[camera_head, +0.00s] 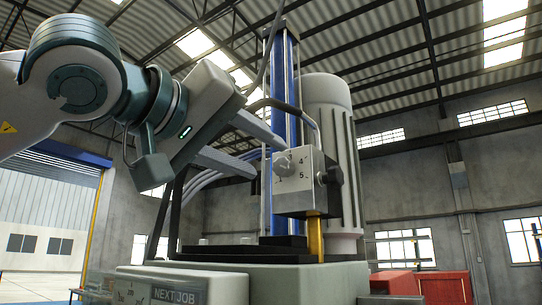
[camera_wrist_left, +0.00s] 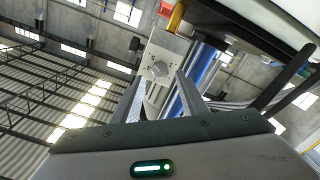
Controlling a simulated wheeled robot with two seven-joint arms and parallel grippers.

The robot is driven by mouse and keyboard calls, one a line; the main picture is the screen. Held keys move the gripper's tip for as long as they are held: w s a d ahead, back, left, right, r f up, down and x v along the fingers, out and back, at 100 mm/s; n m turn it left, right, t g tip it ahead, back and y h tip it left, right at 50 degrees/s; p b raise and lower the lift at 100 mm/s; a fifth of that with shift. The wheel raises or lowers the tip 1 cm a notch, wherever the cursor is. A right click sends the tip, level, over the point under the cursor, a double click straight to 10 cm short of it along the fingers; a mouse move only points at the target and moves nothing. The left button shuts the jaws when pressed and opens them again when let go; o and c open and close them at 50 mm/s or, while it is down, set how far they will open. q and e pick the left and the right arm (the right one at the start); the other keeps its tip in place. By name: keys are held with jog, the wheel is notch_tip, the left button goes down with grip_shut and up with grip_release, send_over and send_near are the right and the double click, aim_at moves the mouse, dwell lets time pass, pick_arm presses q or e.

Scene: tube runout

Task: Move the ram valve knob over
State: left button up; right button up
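The ram valve knob (camera_head: 283,161) is a small grey knob on the front face of a grey metal valve box (camera_head: 312,198). Digits, among them 4 and 5, are marked around it. In the left wrist view the knob (camera_wrist_left: 160,70) shows between and just beyond the fingertips. My left gripper (camera_head: 267,158) is open, its two grey fingers spread and pointing at the knob. It also shows in the left wrist view (camera_wrist_left: 160,78). No contact with the knob is visible, though the exact gap is hard to tell. My right gripper is not in view.
Behind are a blue column (camera_head: 284,75) and a large grey cylinder (camera_head: 330,110). A yellow rod (camera_head: 315,237) stands below the box. A machine base (camera_head: 290,282) carries a NEXT JOB panel (camera_head: 176,296).

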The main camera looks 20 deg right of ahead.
aim_at(280, 165)
pick_arm(q)
jog(key=p+x, duration=0.1)
jog(key=x, duration=0.2)
jog(key=shift+w+d+r, duration=0.1)
jog(key=shift+w+d, duration=0.1)
jog(key=shift+d, duration=0.05)
jog(key=shift+w+d, duration=0.2)
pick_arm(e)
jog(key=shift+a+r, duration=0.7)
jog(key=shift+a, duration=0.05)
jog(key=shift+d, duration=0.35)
pick_arm(q)
jog(key=c, duration=0.8)
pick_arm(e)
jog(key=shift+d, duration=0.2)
